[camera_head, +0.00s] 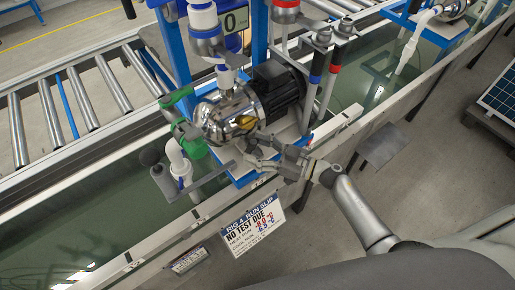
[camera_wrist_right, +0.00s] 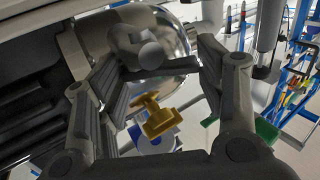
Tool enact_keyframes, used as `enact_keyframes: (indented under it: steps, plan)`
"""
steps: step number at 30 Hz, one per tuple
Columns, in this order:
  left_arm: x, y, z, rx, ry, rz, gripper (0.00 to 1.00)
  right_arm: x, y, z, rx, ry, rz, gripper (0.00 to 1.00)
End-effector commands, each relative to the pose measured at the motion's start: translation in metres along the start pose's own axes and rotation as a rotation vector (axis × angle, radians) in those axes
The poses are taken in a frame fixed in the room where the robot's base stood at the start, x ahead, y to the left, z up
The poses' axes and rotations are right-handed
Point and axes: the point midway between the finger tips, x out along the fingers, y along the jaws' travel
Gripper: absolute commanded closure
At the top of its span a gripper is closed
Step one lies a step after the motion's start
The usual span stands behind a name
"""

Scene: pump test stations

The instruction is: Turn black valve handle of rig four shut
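Rig four's pump has a polished steel housing (camera_head: 225,120) and a black motor (camera_head: 278,90). A dark lever with a round knob (camera_head: 150,157) shows left of the white elbow pipe in the head view. My right gripper (camera_head: 255,155) is at the near side of the pump housing. In the right wrist view its fingers (camera_wrist_right: 165,85) are spread apart. A dark bar-shaped handle with a rounded knob (camera_wrist_right: 150,53) shows between them; I cannot tell whether they touch it. A small yellow valve handle (camera_wrist_right: 158,117) is below it. My left gripper is not in view.
A green handle (camera_head: 195,147) and a white elbow pipe (camera_head: 178,160) stand left of the pump. A slip (camera_head: 253,222) reading "RIG 4 RUN SLIP, NO TEST DUE" hangs on the trough's near side. A roller conveyor (camera_head: 75,105) runs behind. Floor at right is mostly open.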

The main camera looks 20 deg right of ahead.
Motion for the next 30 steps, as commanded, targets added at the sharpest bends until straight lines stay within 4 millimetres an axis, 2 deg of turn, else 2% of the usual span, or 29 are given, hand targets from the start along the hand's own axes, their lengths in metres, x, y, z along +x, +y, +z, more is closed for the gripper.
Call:
enact_keyframes:
  steps: [1,3,11,21,30]
  plan:
    - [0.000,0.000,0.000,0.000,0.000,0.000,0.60,0.000,0.000,0.000,0.000,0.000,0.000,0.54]
    - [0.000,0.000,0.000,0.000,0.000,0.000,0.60,0.000,0.000,0.000,0.000,0.000,0.000,0.61]
    - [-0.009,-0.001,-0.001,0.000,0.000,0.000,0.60,0.001,-0.002,-0.002,0.003,-0.001,0.038,0.61]
    - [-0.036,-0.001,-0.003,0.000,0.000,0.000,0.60,0.005,-0.006,-0.003,0.007,-0.002,0.246,0.61]
    - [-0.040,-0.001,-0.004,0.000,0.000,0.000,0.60,0.010,-0.008,0.000,0.006,0.000,0.433,0.61]
